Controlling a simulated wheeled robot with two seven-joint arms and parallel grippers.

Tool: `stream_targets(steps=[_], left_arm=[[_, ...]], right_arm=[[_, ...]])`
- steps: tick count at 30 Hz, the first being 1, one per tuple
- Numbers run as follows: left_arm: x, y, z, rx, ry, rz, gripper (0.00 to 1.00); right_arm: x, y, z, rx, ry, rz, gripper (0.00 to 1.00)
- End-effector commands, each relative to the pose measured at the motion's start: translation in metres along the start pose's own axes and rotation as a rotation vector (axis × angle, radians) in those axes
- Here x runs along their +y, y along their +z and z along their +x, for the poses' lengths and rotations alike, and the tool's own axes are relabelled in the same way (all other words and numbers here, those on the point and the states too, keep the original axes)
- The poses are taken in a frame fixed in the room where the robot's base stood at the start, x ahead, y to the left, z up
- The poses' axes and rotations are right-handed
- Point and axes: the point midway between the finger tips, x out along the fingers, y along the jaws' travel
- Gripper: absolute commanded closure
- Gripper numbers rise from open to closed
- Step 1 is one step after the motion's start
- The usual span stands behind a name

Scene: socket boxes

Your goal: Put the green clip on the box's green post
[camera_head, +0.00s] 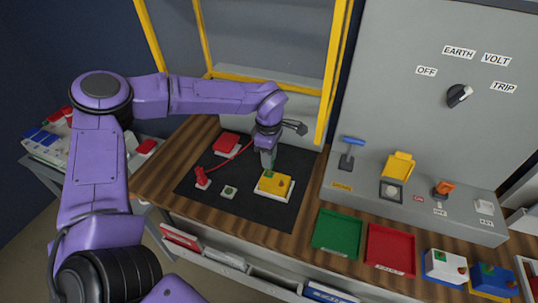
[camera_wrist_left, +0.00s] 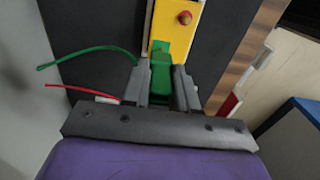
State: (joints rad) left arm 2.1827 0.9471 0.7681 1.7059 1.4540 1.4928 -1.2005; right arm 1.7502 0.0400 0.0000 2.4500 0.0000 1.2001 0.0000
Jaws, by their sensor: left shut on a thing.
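The yellow box (camera_head: 275,183) lies on a white plate on the black mat. Its red post (camera_wrist_left: 184,18) shows in the left wrist view. My left gripper (camera_wrist_left: 160,83) is shut on the green clip (camera_wrist_left: 160,72). It also shows in the head view (camera_head: 267,157), pointing down over the back left part of the yellow box. The clip's front end is over or against the box's green area. The clip and fingers hide the green post, so I cannot tell whether the clip is on it. My right gripper is not in view.
A red clip (camera_head: 201,178) with a red lead stands on the black mat (camera_head: 258,213), near a small green-topped white piece (camera_head: 228,191). A red box (camera_head: 226,143) lies behind. Green (camera_head: 337,232) and red (camera_head: 391,248) trays and a grey switch panel (camera_head: 425,120) are to the right.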

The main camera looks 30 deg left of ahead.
Motion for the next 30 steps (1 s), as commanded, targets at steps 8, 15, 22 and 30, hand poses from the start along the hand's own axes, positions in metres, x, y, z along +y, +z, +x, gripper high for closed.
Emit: stream_targets(steps=[8,15,22,30], left_arm=[[0.000,0.000,0.002,0.000,0.000,0.000,0.99],[0.000,0.000,0.004,0.000,0.000,0.000,0.99],[0.000,0.000,0.005,0.000,0.000,-0.001,0.99],[0.000,0.000,0.010,0.000,0.000,0.000,0.99]], right_arm=[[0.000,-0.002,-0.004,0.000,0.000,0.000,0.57],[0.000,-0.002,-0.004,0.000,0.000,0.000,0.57],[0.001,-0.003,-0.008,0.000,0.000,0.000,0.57],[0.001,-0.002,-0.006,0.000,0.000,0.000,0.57]])
